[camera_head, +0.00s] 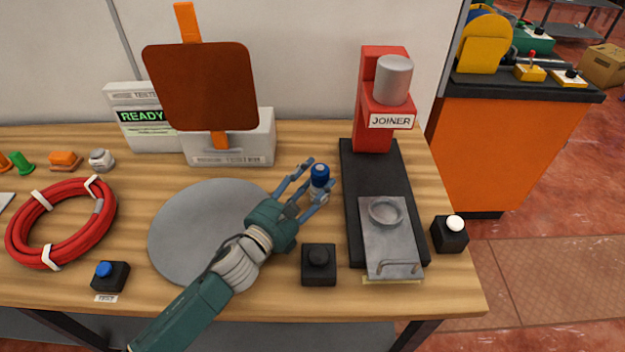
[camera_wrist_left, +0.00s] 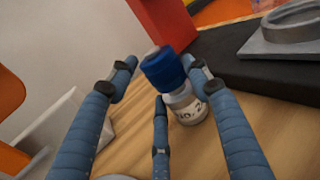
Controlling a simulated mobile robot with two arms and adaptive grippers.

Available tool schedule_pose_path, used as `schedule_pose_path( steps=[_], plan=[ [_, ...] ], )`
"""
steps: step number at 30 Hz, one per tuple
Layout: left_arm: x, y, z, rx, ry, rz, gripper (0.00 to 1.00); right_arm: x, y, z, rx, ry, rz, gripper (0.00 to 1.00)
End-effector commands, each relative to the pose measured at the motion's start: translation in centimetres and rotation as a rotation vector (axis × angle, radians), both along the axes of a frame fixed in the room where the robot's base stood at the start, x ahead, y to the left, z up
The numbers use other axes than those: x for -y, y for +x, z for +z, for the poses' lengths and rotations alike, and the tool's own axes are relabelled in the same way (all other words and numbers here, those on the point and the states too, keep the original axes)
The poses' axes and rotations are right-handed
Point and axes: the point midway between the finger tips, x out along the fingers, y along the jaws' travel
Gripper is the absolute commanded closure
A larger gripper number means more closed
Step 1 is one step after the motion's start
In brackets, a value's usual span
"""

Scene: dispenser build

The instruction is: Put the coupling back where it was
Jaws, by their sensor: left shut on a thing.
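A small piece with a blue top and a silver-white, labelled lower part (camera_head: 319,172) is between the fingers of my left gripper (camera_head: 318,186). It may be the coupling; I cannot tell from its look. In the left wrist view the blue top (camera_wrist_left: 161,68) is between the fingertips (camera_wrist_left: 160,75), and the pale lower part (camera_wrist_left: 187,106) with dark lettering shows below it. My left gripper is shut on this piece, left of the joiner's black base. I cannot tell whether its underside touches the table. My right gripper is not in view.
The red joiner (camera_head: 374,125) with a grey sliding plate (camera_head: 388,245) stands at right. A grey round plate (camera_head: 185,225) lies under my left arm. Black button boxes (camera_head: 318,270) stand near the front. A red hose coil (camera_head: 22,235) and small fittings (camera_head: 65,160) lie left.

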Motion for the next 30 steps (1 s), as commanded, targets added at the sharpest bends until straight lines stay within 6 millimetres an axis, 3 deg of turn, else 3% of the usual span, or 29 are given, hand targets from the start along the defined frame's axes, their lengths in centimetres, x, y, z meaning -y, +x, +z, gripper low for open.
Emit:
schedule_pose_path(
  steps=[2,3,5,17,30],
  plan=[
    [0.1,0.0,-0.1,0.005,-0.002,-0.001,0.97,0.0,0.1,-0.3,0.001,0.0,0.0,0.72],
    [0.0,0.0,-0.3,0.001,0.001,0.0,0.45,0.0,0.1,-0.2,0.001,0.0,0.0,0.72],
    [0.0,0.0,-0.2,0.001,0.001,0.0,0.33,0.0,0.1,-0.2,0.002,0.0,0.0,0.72],
    [-0.1,-0.2,0.1,-0.002,0.0,0.0,0.32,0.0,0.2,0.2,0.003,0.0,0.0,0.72],
    [-4.9,-7.5,-0.1,-0.003,0.001,-0.001,0.32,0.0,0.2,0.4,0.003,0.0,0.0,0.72]
  ],
)
